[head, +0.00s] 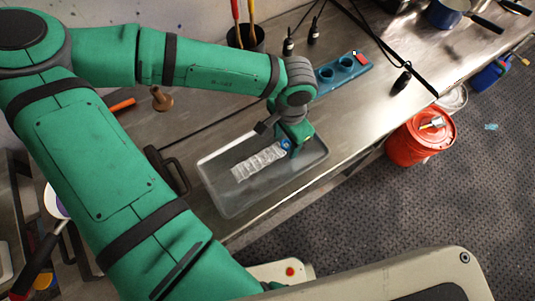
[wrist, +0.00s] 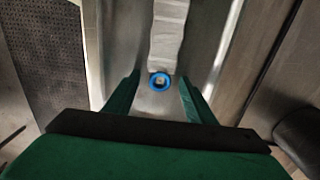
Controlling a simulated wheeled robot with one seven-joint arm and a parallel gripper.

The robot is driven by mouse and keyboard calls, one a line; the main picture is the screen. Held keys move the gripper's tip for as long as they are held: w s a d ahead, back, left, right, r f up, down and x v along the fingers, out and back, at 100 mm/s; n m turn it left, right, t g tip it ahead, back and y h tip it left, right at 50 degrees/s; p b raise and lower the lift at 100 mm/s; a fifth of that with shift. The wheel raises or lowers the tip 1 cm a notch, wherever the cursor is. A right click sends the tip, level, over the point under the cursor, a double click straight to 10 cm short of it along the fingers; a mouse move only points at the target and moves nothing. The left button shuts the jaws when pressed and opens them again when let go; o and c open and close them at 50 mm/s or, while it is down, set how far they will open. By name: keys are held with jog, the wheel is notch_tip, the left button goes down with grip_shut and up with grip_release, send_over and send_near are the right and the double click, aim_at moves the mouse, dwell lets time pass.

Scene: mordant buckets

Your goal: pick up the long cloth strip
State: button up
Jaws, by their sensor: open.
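The long cloth strip (head: 258,161) is pale and creased in folds. It lies in a grey shallow tray (head: 232,207) on the metal bench. In the wrist view the strip (wrist: 168,30) runs from the top edge down to a small blue ring (wrist: 152,80) at its near end. My gripper (head: 288,146) is over the right part of the tray, at the strip's right end. In the wrist view its two green fingers (wrist: 155,97) stand apart, one on each side of the ring. Nothing shows clamped between them. Contact with the strip cannot be told.
A blue holder with round openings (head: 343,75) and small black bottles (head: 288,47) stand behind the tray. A black cup with tools (head: 246,38) is at the back. A black handle-like item (head: 172,170) is left of the tray. A red bucket (head: 418,140) stands beyond the bench edge.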

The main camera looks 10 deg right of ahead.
jog(key=shift+c, duration=0.6)
jog(key=c, duration=0.9)
